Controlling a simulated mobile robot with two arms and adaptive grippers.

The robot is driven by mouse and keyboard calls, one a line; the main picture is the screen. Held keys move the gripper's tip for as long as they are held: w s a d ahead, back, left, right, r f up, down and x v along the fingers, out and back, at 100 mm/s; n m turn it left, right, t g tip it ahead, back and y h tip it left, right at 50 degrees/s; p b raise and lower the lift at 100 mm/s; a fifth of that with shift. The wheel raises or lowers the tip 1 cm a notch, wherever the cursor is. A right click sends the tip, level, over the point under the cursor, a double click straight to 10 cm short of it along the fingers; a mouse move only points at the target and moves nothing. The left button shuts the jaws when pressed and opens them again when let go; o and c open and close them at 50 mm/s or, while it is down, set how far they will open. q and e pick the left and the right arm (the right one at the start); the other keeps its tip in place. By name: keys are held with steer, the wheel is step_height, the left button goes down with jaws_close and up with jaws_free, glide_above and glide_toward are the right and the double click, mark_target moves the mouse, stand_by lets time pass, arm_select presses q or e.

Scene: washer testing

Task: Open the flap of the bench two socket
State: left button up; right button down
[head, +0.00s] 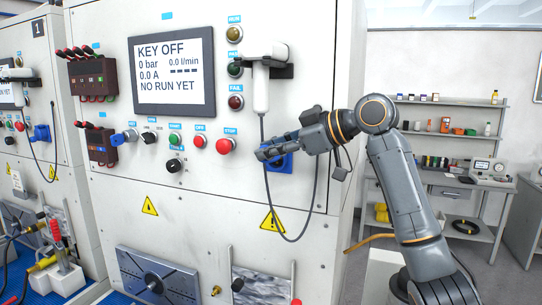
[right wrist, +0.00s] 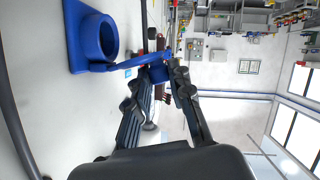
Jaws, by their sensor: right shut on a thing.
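The blue socket (head: 281,164) is on the front panel of the near bench, right of the red stop button. In the right wrist view its round ring (right wrist: 97,38) shows open and uncovered, on a blue base plate. The blue flap (right wrist: 122,62) stands out from the socket's edge, away from the panel. My right gripper (head: 264,153) is in front of the socket, shut on the flap's outer end, its fingers (right wrist: 162,78) on either side. In the head view the gripper hides much of the socket and flap. My left gripper is not in view.
A white handheld device (head: 262,85) hangs in a black holder above the socket; its dark cable (head: 268,200) loops down beside my gripper. The red stop button (head: 224,146) is close to the left. Shelves (head: 445,130) stand at the back right.

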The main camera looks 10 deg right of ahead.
steer(key=r+m+g, duration=0.1)
steer(key=r+m+y, duration=0.1)
steer(key=m, duration=0.1)
steer(key=shift+w+d+g, duration=0.2)
steer(key=shift+w+g, duration=0.15)
steer(key=shift+g, duration=0.05)
steer(key=shift+w+d+r+m+g+y, duration=0.25)
steer(key=shift+w+r+m+g+y, duration=0.2)
steer(key=shift+m, duration=0.35)
steer(key=c, duration=1.2)
jaws_free()
steer(key=shift+s+d, duration=0.15)
steer(key=shift+d, duration=0.1)
steer(key=v, duration=1.1)
steer(key=shift+d+r, duration=0.15)
steer(key=shift+d, duration=0.05)
